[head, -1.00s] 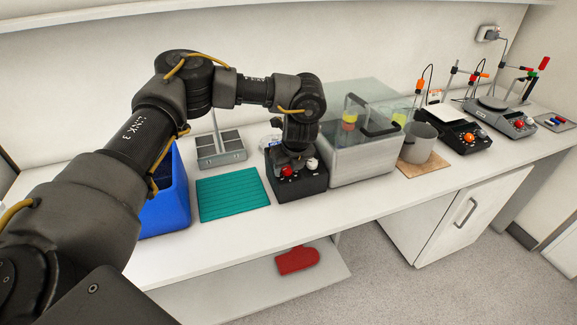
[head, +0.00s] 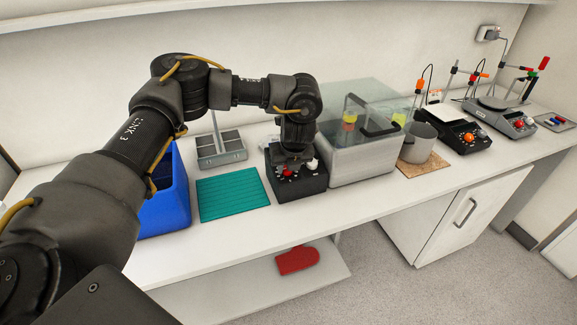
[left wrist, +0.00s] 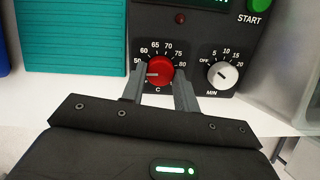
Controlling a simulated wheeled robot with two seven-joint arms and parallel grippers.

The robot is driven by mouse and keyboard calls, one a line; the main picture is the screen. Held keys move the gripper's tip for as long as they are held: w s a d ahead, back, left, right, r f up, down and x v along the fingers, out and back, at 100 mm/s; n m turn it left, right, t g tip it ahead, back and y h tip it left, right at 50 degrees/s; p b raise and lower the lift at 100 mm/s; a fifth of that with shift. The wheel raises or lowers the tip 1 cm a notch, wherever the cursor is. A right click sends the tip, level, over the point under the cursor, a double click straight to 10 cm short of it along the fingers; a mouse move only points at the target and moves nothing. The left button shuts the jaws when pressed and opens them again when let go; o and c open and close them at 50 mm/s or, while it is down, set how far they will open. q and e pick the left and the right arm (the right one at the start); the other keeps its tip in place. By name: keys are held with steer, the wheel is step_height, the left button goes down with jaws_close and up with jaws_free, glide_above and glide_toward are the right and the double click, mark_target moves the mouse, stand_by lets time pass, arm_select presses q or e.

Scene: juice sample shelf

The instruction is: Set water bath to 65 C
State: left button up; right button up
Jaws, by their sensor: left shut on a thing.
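The black control box (head: 300,187) stands left of the grey water bath (head: 360,165) with its clear lid. In the left wrist view its red temperature knob (left wrist: 159,71), marked C, has a scale running up to 80. The knob's white line points left, near the low end of the scale by the 50-like mark. My left gripper (left wrist: 159,80) is shut on the red knob, one finger on each side. A white MIN knob (left wrist: 222,75) and a green START button (left wrist: 260,4) sit to the right. The display (left wrist: 208,2) is mostly cut off. My right gripper is not in view.
A teal mat (head: 232,198) and a blue bin (head: 168,200) lie to the left. A grey divided tray (head: 221,153) is behind. A metal beaker (head: 418,145) on a cork mat and other instruments stand right. A red mitt (head: 297,260) lies below.

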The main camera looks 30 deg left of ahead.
arm_select(q)
steer(key=m, duration=0.3)
steer(key=shift+m, duration=0.4)
steer(key=m, duration=0.3)
steer(key=shift+a+m+h, duration=0.15)
steer(key=shift+m+h, duration=0.15)
steer(key=shift+h, duration=0.1)
steer(key=m, duration=0.3)
steer(key=shift+m+b, duration=0.3)
steer(key=shift+m, duration=0.1)
steer(key=shift+a+r+m+h, duration=0.1)
steer(key=shift+m+h, duration=0.15)
steer(key=shift+m, duration=0.85)
steer(key=shift+a+m+h, duration=0.1)
steer(key=shift+m+h, duration=0.15)
steer(key=shift+m, duration=0.85)
steer(key=o, duration=1)
steer(key=shift+d, duration=0.1)
steer(key=shift+c, duration=0.2)
steer(key=v, duration=1)
steer(key=shift+s+r+b, duration=0.2)
steer(key=shift+r+b, duration=0.15)
steer(key=shift+b, duration=0.05)
